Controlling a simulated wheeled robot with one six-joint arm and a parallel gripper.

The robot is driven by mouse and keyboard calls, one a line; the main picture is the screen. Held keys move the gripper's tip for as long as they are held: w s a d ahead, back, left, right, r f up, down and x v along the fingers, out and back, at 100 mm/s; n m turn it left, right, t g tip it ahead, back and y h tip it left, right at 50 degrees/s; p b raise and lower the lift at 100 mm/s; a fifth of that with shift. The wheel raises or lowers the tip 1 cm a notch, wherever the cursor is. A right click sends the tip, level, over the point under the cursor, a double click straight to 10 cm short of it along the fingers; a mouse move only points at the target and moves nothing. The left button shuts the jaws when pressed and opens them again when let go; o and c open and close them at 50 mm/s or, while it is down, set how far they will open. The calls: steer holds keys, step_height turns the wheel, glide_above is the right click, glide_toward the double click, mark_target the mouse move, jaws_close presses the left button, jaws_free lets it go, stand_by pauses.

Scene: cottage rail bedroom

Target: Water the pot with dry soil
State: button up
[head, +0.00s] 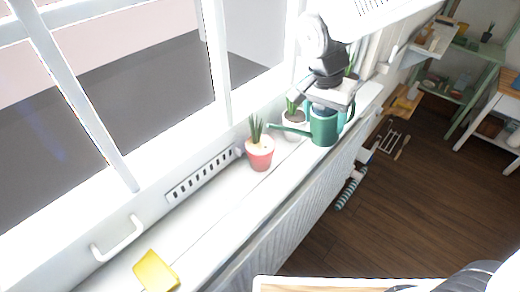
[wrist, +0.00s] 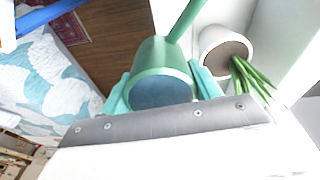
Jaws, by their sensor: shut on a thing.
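My gripper (head: 330,97) is shut on the green watering can (head: 323,130) over the right part of the sill. The can looks about upright, its spout pointing left towards the pots. I cannot tell whether its base touches the sill. In the wrist view the can (wrist: 160,72) shows a blue-grey surface inside. A red pot (head: 260,160) with a spiky plant and pale soil top stands left of the spout tip. A whitish pot (head: 293,130) stands behind the spout; the wrist view shows a pale pot (wrist: 210,38) with grey-brown soil. Another plant (head: 352,75) is partly hidden behind my arm.
The white sill (head: 215,205) is narrow, with a vent grille (head: 202,175) and the window behind. A yellow object (head: 155,271) lies at its near left. A radiator (head: 290,220) is below the front edge. The sill between yellow object and red pot is clear.

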steer(key=shift+a+r+t+h, duration=0.1)
steer(key=shift+r+t+h, duration=0.5)
steer(key=shift+r+h, duration=1.05)
stand_by(4.3)
steer(key=shift+r+y, duration=0.15)
steer(key=shift+y, duration=0.2)
stand_by(0.4)
steer(key=shift+f+g+y, duration=0.4)
steer(key=shift+f+y, duration=0.3)
steer(key=shift+f, duration=0.45)
steer(key=shift+f, duration=0.1)
steer(key=shift+f+g+y, duration=0.4)
steer(key=shift+f+y, duration=0.7)
steer(key=shift+f, duration=0.05)
